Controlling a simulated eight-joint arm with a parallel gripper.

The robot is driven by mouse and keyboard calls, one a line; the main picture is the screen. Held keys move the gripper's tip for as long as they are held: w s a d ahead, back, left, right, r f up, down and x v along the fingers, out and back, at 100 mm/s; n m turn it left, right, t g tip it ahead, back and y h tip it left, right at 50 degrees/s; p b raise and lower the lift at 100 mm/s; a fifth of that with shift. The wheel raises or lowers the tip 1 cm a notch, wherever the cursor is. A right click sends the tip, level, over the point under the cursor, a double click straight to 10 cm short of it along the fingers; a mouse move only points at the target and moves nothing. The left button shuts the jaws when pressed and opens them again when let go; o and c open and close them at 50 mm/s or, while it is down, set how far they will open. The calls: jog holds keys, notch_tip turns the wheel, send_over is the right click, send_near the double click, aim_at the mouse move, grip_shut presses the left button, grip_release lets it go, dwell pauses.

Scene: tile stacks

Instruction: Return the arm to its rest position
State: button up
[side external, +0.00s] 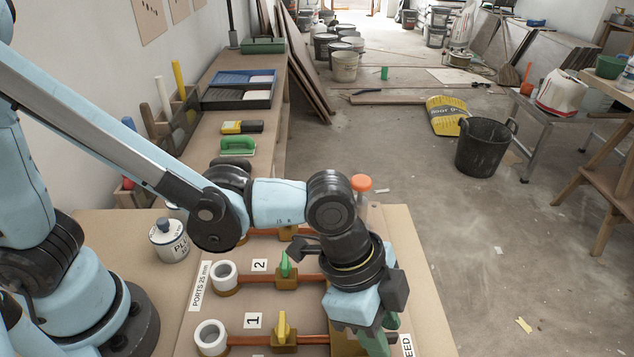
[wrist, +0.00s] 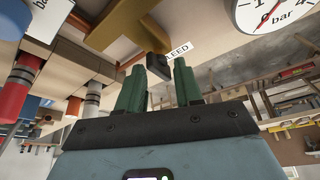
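My gripper (side external: 384,338) is low over the right part of the workboard (side external: 418,262), close to the bleed label (side external: 406,345). In the wrist view, its two green fingers (wrist: 158,82) stand apart. A small dark block (wrist: 158,66) at the end of a brass-coloured fitting (wrist: 124,22) shows between and just past the fingertips. I see no held object; whether a finger touches the block cannot be told. Part of the fitting is hidden behind my wrist in the side view.
Valves with a green handle (side external: 285,265) and a yellow handle (side external: 282,326) sit on the pipes left of my gripper. An orange-capped bottle (side external: 361,190) stands behind my wrist. A white can (side external: 169,241) is at left. A gauge (wrist: 268,14) shows in the wrist view.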

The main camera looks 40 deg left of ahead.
jog(key=m+g, duration=0.1)
jog(key=m, duration=0.3)
jog(key=shift+w+g, duration=0.15)
jog(key=shift+g, duration=0.25)
jog(key=shift+w+m+g, duration=0.1)
jog(key=shift+m+g, duration=0.7)
jog(key=shift+m, duration=1.4)
jog(key=shift+r, duration=0.1)
jog(key=shift+d+r+n+y, duration=0.25)
jog(key=shift+r+n+y, duration=0.15)
jog(key=shift+r+n, duration=0.2)
notch_tip(320, 180, up, 11)
jog(key=n+t+y, duration=0.2)
jog(key=n+y, duration=0.2)
jog(key=n, duration=0.5)
notch_tip(320, 180, down, 12)
jog(key=shift+f, duration=0.2)
